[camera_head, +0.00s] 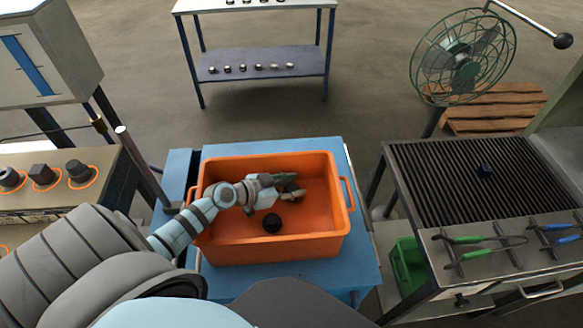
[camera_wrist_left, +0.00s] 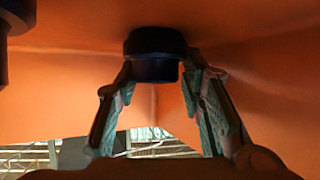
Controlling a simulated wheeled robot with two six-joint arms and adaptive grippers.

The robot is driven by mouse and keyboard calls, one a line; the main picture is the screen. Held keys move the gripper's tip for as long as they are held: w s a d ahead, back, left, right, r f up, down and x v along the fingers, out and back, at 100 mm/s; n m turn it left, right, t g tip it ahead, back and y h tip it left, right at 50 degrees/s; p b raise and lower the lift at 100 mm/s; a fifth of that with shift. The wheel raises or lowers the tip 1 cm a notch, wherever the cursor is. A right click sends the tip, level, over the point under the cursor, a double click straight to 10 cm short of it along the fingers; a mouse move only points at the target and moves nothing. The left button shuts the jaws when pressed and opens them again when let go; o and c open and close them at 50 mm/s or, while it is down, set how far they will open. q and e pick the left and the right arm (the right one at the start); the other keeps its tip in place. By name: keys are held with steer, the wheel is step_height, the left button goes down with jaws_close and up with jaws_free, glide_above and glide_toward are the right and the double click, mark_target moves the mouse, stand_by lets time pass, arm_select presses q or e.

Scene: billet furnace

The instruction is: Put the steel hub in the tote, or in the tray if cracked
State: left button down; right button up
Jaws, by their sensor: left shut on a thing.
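The orange tote (camera_head: 325,242) stands on a blue table in the middle of the head view. My left gripper (camera_head: 290,188) reaches into it from the left. In the left wrist view the left gripper (camera_wrist_left: 160,88) is shut on a dark, round, stepped piece, the steel hub (camera_wrist_left: 155,55), at its fingertips. Orange tote walls surround it there. The held hub is hard to make out in the head view. No crack can be told on it. Another dark round piece (camera_head: 272,222) lies on the tote floor. My right gripper is not in view.
A bench (camera_head: 50,205) at left bears several dark parts in orange rings. A ribbed grate table (camera_head: 440,180) with green- and blue-handled tools stands at right, with a green bin (camera_head: 408,265) below. A rack (camera_head: 265,65) and a fan (camera_head: 462,55) stand behind.

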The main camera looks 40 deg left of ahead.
arm_select(q)
steer(key=shift+s, duration=0.15)
steer(key=c, duration=1.3)
jaws_free()
steer(key=shift+c, duration=0.2)
steer(key=shift+r, duration=0.15)
steer(key=v, duration=0.7)
steer(key=shift+s+a+r, duration=0.1)
steer(key=shift+s+r, duration=0.05)
steer(key=shift+s, duration=0.15)
steer(key=shift+w, duration=0.1)
